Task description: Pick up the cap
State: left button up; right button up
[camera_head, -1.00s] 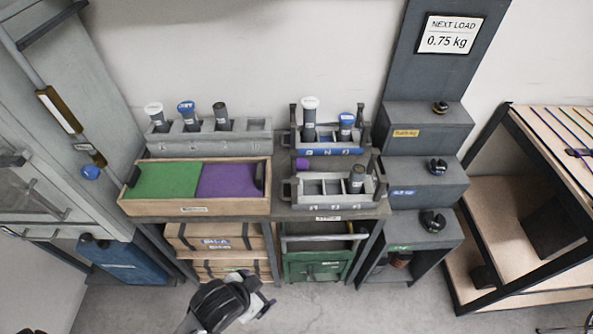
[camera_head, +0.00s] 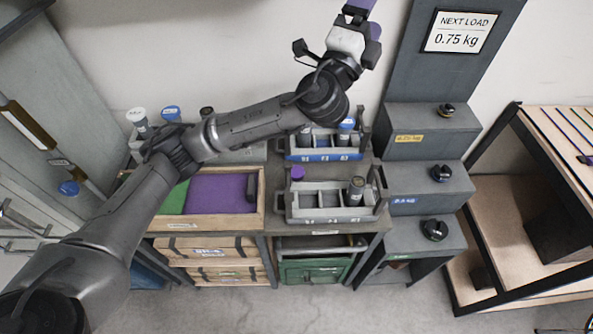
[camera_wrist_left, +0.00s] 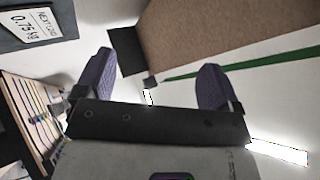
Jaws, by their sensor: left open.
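A small purple cap (camera_head: 297,172) stands at the left rear of the front grey rack (camera_head: 312,214); I cannot tell whether it touches the rack. My left gripper (camera_head: 368,18) is raised high above the bench, up and to the right of the cap and well apart from it. Its purple fingers are spread with nothing between them in the left wrist view (camera_wrist_left: 152,82). That view faces the wall sign and ceiling area, so the cap is out of it. My right gripper does not show.
A blue-labelled rack (camera_head: 322,154) with a blue-capped cylinder (camera_head: 346,128) stands behind, partly under my arm. A grey-capped cylinder (camera_head: 356,186) stands in the front rack. A green and purple tray (camera_head: 222,194) is left. Stepped grey boxes (camera_head: 428,188) with black knobs stand right.

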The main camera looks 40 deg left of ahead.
pick_arm(q)
jog(key=w+m+h, duration=0.2)
jog(key=m+h, duration=0.4)
jog(key=m, duration=0.2)
jog(key=n+g+y, duration=0.3)
jog(key=n+g, duration=2.1)
jog(key=n, duration=0.9)
send_over(297, 171)
notch_tip(297, 171, down, 36)
jog(key=f, duration=0.4)
jog(key=f+b, duration=0.1)
jog(key=f, duration=0.3)
jog(key=shift+d+f, duration=0.2)
jog(key=shift+f, duration=0.1)
jog(key=f, duration=0.3)
jog(key=f+b, duration=0.1)
jog(key=shift+a+f, duration=0.15)
jog(key=shift+a, duration=0.15)
jog(key=shift+f, duration=0.4)
